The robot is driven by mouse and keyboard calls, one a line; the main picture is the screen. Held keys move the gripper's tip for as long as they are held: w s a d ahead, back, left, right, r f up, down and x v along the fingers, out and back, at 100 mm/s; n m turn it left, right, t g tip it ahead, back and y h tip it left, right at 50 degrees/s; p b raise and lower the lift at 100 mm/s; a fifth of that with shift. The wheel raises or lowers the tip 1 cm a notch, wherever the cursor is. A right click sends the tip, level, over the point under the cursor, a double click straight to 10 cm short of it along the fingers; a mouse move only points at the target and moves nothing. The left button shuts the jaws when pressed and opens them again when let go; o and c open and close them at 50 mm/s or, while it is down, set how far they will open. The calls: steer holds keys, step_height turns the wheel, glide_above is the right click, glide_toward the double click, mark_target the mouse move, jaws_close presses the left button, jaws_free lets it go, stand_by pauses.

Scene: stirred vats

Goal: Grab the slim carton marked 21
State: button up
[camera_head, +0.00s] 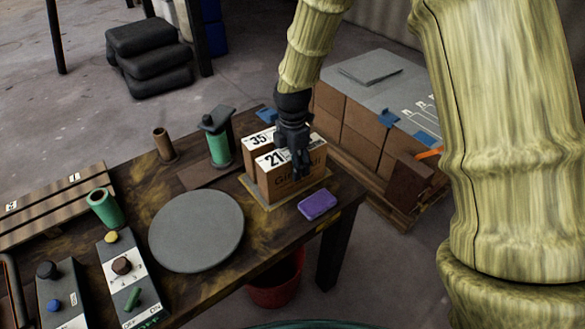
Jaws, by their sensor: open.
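The slim carton marked 21 (285,184) stands upright on a thin board (261,202) on the dark wooden table. It is brown with a white top strip bearing the number. A similar carton marked 35 (257,141) stands just behind it. My gripper (300,170) points down over the right part of the carton marked 21 and hides some of its top and front. Its jaws are open. I cannot tell whether the fingers touch the carton.
A purple block (318,205) lies right of the cartons. A round grey plate (196,231) is at left, and a green cylinder with a dark top (219,147) stands behind. A control panel (126,274) is at front left. Stacked boxes (362,136) stand beyond the table.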

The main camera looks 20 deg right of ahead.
steer(key=c, duration=1.3)
steer(key=shift+r, duration=0.1)
